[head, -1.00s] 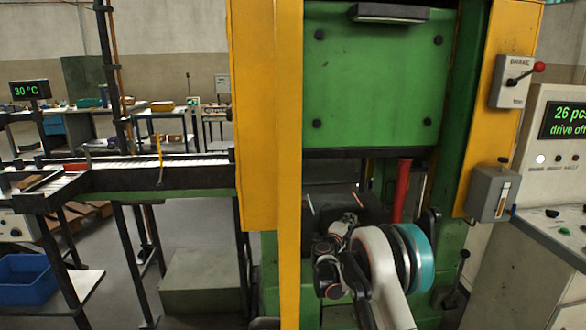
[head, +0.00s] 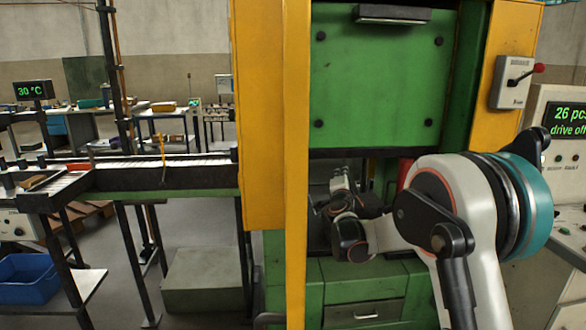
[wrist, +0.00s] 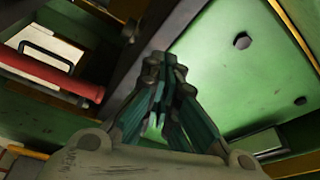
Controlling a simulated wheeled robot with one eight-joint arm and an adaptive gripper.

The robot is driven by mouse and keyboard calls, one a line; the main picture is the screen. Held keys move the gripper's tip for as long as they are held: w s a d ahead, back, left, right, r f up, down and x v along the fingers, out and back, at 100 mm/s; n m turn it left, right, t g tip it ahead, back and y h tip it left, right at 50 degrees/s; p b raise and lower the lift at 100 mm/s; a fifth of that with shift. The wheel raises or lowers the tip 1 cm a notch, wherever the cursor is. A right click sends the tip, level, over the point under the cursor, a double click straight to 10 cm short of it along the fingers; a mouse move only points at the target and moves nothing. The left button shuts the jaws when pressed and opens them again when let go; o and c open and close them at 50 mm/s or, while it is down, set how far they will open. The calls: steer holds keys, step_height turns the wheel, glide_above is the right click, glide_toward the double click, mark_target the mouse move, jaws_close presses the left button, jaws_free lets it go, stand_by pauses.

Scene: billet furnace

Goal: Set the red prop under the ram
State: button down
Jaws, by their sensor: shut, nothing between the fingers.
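The red prop (head: 404,170) stands in the opening of the green press, at its right side. Only a short upper part shows in the head view, because my arm covers the rest. In the wrist view the red prop (wrist: 50,72) lies across the left, apart from the fingers. The ram (head: 375,80) is the green bolted block above the opening; its green face (wrist: 235,70) fills the right of the wrist view. My gripper (wrist: 165,75) is shut and empty between the two. I cannot tell whether the prop touches the ram.
A yellow post (head: 292,150) stands at the opening's left edge. A control box with a red-knobbed lever (head: 512,82) is on the right yellow frame. A roller conveyor (head: 150,173) runs up to the press from the left. A green drawer base (head: 365,295) is below.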

steer(key=s+a+r+n+g+y, duration=0.25)
steer(key=s+r+n, duration=0.2)
steer(key=s, duration=0.65)
steer(key=s+a+r+n+g+y, duration=0.15)
steer(key=s+r+n+y, duration=0.35)
steer(key=s, duration=0.5)
steer(key=s+d+f+n+g+h, duration=0.1)
steer(key=s+f, duration=0.5)
steer(key=s, duration=0.6)
steer(key=s+d+f+n+g+h, duration=0.2)
steer(key=s+f, duration=0.4)
steer(key=s, duration=0.6)
steer(key=s+d+f+n+g+h, duration=0.1)
steer(key=s+d+f+n+g, duration=0.2)
steer(key=s, duration=0.8)
step_height(320, 180, down, 3)
steer(key=shift+s+d+f+g, duration=0.15)
steer(key=shift+s+d+g, duration=0.25)
steer(key=shift+d+g, duration=0.55)
